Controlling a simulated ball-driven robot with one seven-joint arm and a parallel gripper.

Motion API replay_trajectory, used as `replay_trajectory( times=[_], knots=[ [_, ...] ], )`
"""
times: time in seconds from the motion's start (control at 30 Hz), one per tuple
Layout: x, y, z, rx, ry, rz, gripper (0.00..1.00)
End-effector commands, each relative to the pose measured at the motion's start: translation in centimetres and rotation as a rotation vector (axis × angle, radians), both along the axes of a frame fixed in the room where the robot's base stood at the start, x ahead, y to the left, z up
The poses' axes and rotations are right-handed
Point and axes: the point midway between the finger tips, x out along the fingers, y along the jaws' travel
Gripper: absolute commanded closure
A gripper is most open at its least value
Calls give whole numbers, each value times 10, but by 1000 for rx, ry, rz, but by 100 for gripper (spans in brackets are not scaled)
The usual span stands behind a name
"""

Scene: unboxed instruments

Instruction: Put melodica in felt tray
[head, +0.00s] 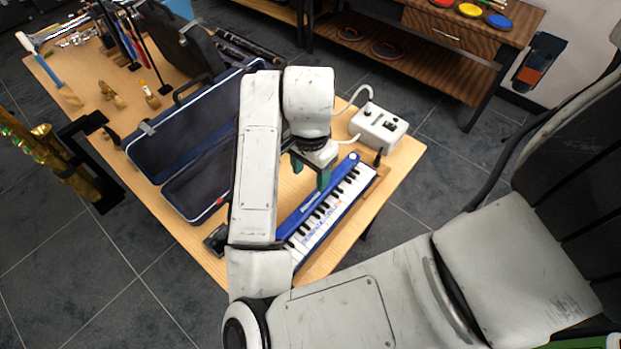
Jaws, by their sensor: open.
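The melodica (343,205) is blue with white and black keys. It lies slantwise near the right edge of the wooden table, and its near-left end is partly hidden by my arm. A brown wooden edge (376,186) shows along its right side; I cannot tell whether this belongs to a tray. My gripper (310,170) points down with its green fingers apart, open and empty. It is above the melodica's far-left side in the picture; its height above it is unclear. I cannot clearly make out a felt tray.
An open dark-blue lined case (185,150) lies left of my arm. A white box with a cable (379,128) stands at the table's far right corner. A small dark object (214,240) sits at the near edge. Stands and small instruments crowd the table's left end.

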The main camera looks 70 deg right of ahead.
Motion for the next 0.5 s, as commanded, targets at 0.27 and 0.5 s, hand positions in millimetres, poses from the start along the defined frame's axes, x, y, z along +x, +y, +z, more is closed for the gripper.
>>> replay_trajectory(
  times=[0.27,0.5],
  knots=[
    [6,-45,26,-158,-37,124,41],
    [23,-98,52,-452,-30,573,41]
  ],
)
